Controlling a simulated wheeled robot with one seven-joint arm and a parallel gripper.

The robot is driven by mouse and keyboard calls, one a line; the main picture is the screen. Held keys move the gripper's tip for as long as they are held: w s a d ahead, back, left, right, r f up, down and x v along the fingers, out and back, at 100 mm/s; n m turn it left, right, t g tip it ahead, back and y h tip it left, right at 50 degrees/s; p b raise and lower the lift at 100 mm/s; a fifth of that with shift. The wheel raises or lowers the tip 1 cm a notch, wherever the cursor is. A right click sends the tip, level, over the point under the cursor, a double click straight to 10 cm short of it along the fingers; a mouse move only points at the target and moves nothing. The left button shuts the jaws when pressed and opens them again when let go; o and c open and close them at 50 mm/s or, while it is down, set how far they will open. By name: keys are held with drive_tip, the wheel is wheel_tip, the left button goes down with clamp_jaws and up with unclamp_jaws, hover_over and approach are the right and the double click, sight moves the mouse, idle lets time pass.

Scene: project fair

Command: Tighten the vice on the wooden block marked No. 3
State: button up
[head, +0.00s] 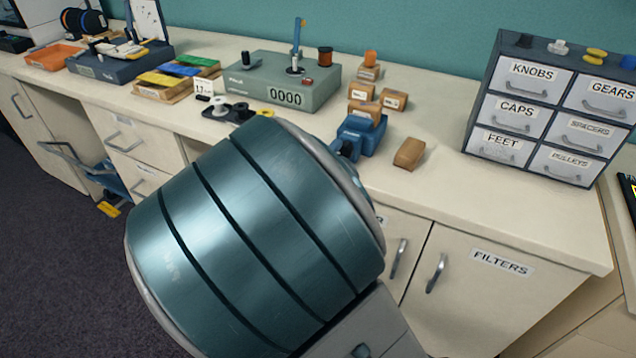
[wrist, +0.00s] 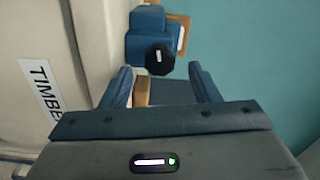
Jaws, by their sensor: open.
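The blue vice (head: 362,135) stands near the front edge of the counter in the head view. In the wrist view the vice (wrist: 147,38) is ahead of my gripper, with a dark round knob (wrist: 160,60) facing me. A wooden block with a small label (head: 366,110) shows at the vice's top; its number is not readable. Wood also shows behind the vice in the wrist view (wrist: 183,32). My gripper (wrist: 160,80) is open, its blue fingers apart and short of the knob.
A loose wooden block (head: 409,153) lies right of the vice; wood between my fingers' outlines (wrist: 141,92) may be this block. Labelled blocks (head: 393,98) stand behind the vice. A grey counter device (head: 285,80) is left, a drawer cabinet (head: 545,110) right. Bare counter (head: 440,115) lies between.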

drive_tip(key=p+v, duration=0.1)
drive_tip(key=v, duration=0.9)
drive_tip(key=shift+s+a, duration=0.15)
drive_tip(key=shift+s, duration=0.1)
